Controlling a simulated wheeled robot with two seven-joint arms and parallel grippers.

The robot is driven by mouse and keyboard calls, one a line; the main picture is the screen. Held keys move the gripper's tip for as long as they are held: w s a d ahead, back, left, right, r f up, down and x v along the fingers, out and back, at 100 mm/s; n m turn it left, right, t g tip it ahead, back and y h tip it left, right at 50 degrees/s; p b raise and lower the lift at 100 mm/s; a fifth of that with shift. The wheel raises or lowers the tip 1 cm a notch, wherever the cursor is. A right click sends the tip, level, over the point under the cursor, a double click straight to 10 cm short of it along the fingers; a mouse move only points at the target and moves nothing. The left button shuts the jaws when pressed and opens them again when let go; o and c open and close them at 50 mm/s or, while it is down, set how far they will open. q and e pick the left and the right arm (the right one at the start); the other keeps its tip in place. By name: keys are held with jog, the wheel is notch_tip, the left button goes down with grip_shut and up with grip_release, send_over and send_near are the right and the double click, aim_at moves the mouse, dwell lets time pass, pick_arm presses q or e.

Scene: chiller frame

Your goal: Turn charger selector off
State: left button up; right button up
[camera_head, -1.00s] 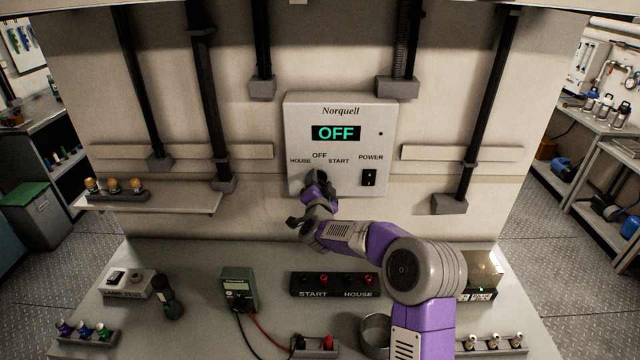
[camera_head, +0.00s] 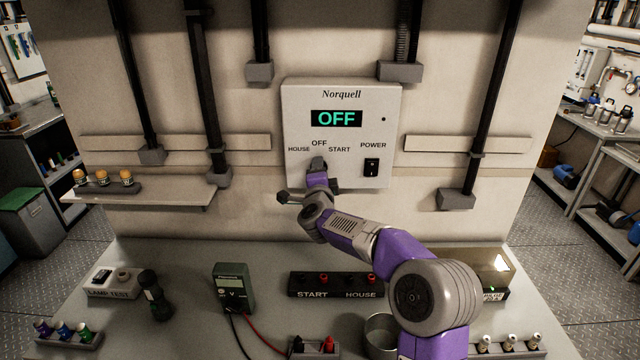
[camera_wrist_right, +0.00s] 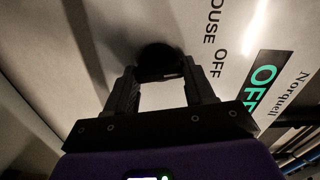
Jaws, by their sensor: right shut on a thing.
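The charger (camera_head: 340,100) is a pale Norquell box on the wall. Its display (camera_head: 336,118) reads OFF in green. The labels HOUSE, OFF and START sit above the selector, and a black POWER rocker (camera_head: 371,167) is at the right. My right gripper (camera_wrist_right: 160,75) is shut on the dark round selector knob (camera_wrist_right: 157,54), with one finger on each side. In the head view my right gripper (camera_head: 318,164) is below the OFF label and hides most of the knob, so its pointing direction cannot be told. My left gripper is not in view.
On the bench below are a lamp test box (camera_head: 117,283), a torch (camera_head: 155,296), a meter (camera_head: 233,289) with leads, a START/HOUSE terminal block (camera_head: 336,286) and a round tin (camera_head: 381,335). A shelf (camera_head: 140,201) with amber lamps is at the left.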

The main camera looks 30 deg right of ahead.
jog(key=shift+f+m+b, duration=0.1)
jog(key=shift+m+b, duration=0.75)
jog(key=shift+m, duration=0.25)
jog(key=o, duration=1)
jog(key=shift+o, duration=0.2)
jog(key=v, duration=0.7)
jog(key=shift+s+a+b, duration=0.2)
jog(key=shift+b, duration=0.2)
